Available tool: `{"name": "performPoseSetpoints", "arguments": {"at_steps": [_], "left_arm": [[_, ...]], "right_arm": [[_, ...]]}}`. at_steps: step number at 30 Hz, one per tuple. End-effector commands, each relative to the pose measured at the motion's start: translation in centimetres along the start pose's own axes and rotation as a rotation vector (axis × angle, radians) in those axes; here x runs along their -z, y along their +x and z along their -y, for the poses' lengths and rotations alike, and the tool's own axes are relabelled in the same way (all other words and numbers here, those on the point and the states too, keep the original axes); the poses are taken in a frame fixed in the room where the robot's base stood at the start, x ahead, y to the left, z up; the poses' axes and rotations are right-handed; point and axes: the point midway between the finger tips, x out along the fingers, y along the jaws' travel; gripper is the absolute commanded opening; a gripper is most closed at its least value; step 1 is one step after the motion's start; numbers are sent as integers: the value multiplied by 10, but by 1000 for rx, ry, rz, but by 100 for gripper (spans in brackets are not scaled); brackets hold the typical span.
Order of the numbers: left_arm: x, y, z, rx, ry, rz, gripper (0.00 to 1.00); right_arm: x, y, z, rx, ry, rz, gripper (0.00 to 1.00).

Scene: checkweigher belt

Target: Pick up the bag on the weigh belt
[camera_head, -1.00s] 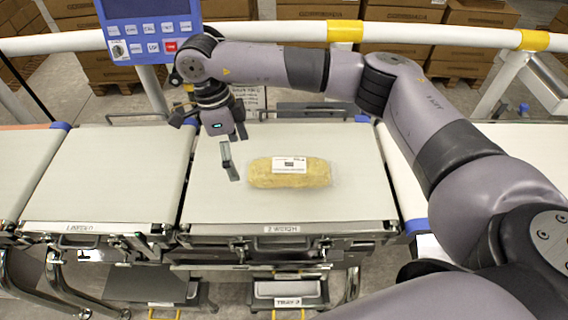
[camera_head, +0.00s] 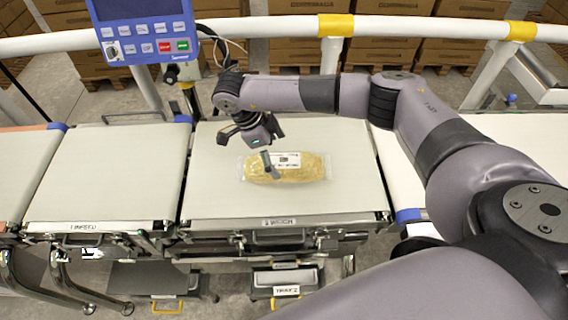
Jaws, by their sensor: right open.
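The bag (camera_head: 300,169) is a clear pack with yellowish contents and a white label. It lies flat on the weigh belt (camera_head: 225,195), near the middle. My right gripper (camera_head: 252,157) is open and hangs over the bag's left end, with one finger in front of that end and another part further left above the belt. I cannot tell whether it touches the bag. The bag's left end is partly hidden by the finger. My left gripper is not in view.
The infeed belt (camera_head: 100,175) on the left is empty. A blue control panel (camera_head: 145,30) stands behind at the upper left. A white rail (camera_head: 290,27) with yellow bands runs behind the belts. A tray (camera_head: 285,277) sits below the weigh belt.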

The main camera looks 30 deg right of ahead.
Motion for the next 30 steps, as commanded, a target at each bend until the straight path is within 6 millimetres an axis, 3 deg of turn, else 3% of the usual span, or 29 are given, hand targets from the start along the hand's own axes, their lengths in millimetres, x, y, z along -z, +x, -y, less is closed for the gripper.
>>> {"name": "performPoseSetpoints", "arguments": {"at_steps": [7, 12, 20, 30], "left_arm": [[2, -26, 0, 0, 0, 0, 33], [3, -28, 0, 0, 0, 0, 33], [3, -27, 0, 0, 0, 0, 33], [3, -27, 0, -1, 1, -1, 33]], "right_arm": [[4, 29, -6, -4, 0, -4, 97], [2, 49, -4, -2, 1, -1, 97], [1, 52, -4, 0, 0, 0, 96], [1, 51, -4, 0, 0, 0, 73]]}}
